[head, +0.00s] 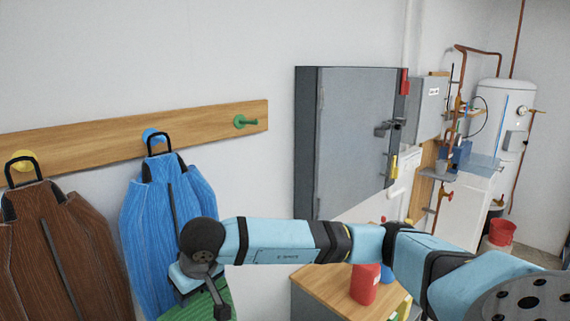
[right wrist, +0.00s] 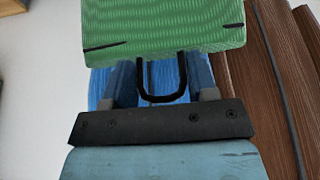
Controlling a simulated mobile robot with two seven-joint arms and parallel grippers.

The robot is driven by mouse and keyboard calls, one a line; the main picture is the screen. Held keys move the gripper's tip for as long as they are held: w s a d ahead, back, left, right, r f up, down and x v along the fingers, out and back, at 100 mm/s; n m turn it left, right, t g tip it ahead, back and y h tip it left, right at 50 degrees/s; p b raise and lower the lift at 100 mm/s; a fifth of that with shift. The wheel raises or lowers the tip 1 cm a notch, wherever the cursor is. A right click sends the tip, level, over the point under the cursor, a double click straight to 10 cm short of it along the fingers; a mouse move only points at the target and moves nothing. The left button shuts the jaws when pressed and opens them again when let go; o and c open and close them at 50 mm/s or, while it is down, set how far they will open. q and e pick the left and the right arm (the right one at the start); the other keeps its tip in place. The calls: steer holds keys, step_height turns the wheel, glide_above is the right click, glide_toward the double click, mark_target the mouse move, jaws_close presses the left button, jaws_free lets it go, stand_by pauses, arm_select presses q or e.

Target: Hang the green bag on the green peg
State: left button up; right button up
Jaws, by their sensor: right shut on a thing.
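The green bag (right wrist: 165,28) fills the top of the right wrist view, with its black loop handle (right wrist: 162,97) between the fingers of my right gripper (right wrist: 165,85). In the head view only a green part of the bag (head: 205,303) shows at the bottom, below my right gripper (head: 205,285); the wrist hides the rest. The gripper is shut on the bag's loop. The green peg (head: 245,121) sticks out bare from the right end of a wooden wall rail, above and to the right of the gripper. My left gripper is not in view.
A blue bag (head: 170,195) hangs on the blue peg (head: 153,137) and a brown bag (head: 58,245) on the yellow peg (head: 23,161), both on the wooden rail (head: 85,142). A grey cabinet (head: 355,140) stands right of the rail. A red container (head: 365,284) stands on a wooden top (head: 323,287).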

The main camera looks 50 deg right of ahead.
mark_target(252, 123)
steer(key=d+r, duration=0.2)
steer(key=w+d+r, duration=0.1)
steer(key=d+r, duration=0.1)
steer(key=w+d+r, duration=0.1)
steer(key=d+r, duration=0.1)
steer(key=shift+d+r+p, duration=0.25)
steer(key=shift+d+p, duration=0.05)
steer(key=shift+d, duration=0.1)
steer(key=s+d+r+n+p, duration=0.1)
steer(key=s+d+r, duration=0.1)
steer(key=d+r, duration=0.85)
steer(key=s+d+r+n+p, duration=0.1)
steer(key=s+d+r, duration=0.1)
steer(key=d+r, duration=0.85)
steer(key=shift+y, duration=0.3)
steer(key=shift+w+a+r+p, duration=0.25)
steer(key=shift+w+r+p, duration=0.1)
steer(key=shift+w, duration=1.35)
steer(key=shift+w+a+r+p, duration=0.3)
steer(key=shift+w+r, duration=0.1)
steer(key=shift+w, duration=1.25)
steer(key=shift+w+a+r+p, duration=0.25)
steer(key=shift+w+r, duration=0.1)
steer(key=shift+w, duration=1.35)
steer(key=shift+w+f+p, duration=0.4)
steer(key=shift+w+f, duration=0.15)
steer(key=shift+w, duration=0.05)
steer(key=shift+d, duration=0.1)
steer(key=shift+f, duration=0.1)
steer(key=o, duration=1.5)
